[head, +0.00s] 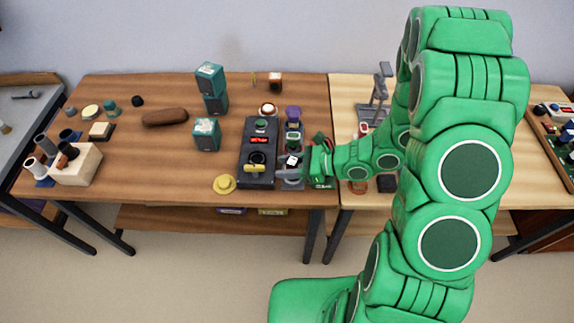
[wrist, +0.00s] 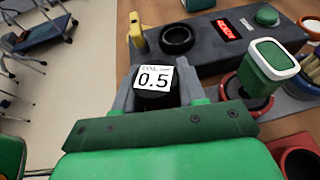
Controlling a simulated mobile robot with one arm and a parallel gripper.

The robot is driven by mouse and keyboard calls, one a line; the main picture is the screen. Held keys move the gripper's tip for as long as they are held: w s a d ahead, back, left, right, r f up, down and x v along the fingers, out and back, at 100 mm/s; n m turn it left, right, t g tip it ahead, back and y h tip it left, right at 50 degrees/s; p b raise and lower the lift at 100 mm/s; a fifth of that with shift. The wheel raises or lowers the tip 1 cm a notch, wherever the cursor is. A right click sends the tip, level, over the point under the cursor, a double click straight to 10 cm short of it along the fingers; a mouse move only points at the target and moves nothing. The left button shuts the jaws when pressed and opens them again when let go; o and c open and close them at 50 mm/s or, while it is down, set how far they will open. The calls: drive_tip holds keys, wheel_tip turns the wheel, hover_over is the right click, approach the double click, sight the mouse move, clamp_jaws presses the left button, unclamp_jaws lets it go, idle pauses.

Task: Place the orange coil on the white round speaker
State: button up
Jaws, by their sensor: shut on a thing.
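My gripper (wrist: 160,85) is shut on a black round piece with a white label reading 0.5 (wrist: 155,79). A small white round thing with a brown rim, likely the white round speaker (head: 268,109), lies behind the device. Part of it seems to show at the wrist view's top right edge (wrist: 312,25).
The dark device (head: 259,180) has a red display, a green button and a black ring. A yellow round piece (head: 224,184) is near the front edge. Teal boxes (head: 207,134) stand left.

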drive_tip(key=shift+f, duration=0.1)
drive_tip(key=o, duration=1.1)
drive_tip(key=shift+c, duration=0.2)
drive_tip(key=shift+d+r, duration=0.2)
drive_tip(key=v, duration=1.1)
drive_tip(key=shift+d, duration=0.3)
drive_tip(key=shift+r, duration=0.1)
